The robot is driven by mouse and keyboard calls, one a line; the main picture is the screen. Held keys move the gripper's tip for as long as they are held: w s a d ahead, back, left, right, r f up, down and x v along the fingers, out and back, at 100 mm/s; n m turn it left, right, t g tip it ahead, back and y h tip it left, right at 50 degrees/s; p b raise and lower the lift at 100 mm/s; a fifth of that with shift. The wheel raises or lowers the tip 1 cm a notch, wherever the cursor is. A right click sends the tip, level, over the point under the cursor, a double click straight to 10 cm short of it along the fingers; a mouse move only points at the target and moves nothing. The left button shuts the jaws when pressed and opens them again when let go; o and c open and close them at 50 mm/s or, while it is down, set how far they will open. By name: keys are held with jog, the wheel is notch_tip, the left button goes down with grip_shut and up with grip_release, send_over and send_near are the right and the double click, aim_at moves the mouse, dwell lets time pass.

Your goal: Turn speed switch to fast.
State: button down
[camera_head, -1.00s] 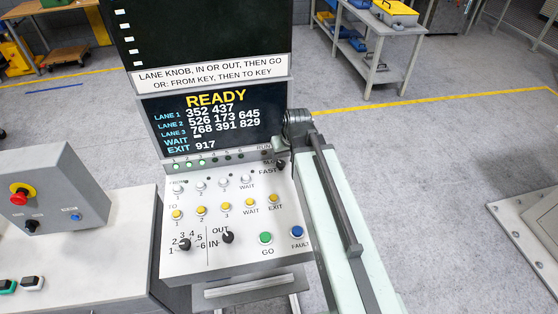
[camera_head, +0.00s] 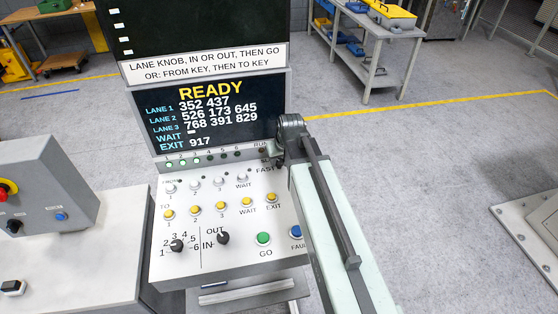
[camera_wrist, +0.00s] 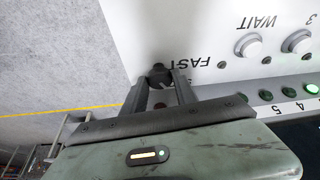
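The speed switch (camera_wrist: 160,74) is a small dark knob on the light panel. In the wrist view it sits between the tips of my gripper (camera_wrist: 161,80), one finger on each side. The fingers stand apart, and I see no clear contact with the knob. The FAST label (camera_wrist: 191,63) is just right of the knob there. In the head view the FAST label (camera_head: 265,169) is at the panel's upper right, and my arm covers most of the switch and the gripper. I cannot tell the knob's setting.
The control panel (camera_head: 180,268) carries several white and yellow buttons, a green GO button (camera_head: 263,239), a blue FAULT button (camera_head: 296,231) partly behind my arm, a lane knob (camera_head: 176,246) and an IN/OUT knob (camera_head: 223,238). The screen reads READY.

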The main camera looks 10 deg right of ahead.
jog(key=shift+n+y, duration=0.3)
jog(key=shift+n, duration=0.1)
jog(key=n, duration=0.1)
jog(key=n+y, duration=0.1)
jog(key=n, duration=0.2)
jog(key=shift+w+d+n+g+y, duration=0.15)
jog(key=shift+d+n+g+y, duration=0.15)
jog(key=shift+n+y, duration=0.1)
jog(key=n+g, duration=0.1)
jog(key=n, duration=0.2)
jog(key=shift+w+y, duration=0.1)
jog(key=shift+y, duration=0.3)
jog(key=shift+n+g, duration=0.5)
jog(key=shift+n, duration=1.2)
jog(key=shift+y, duration=0.3)
jog(key=c, duration=1)
grip_release()
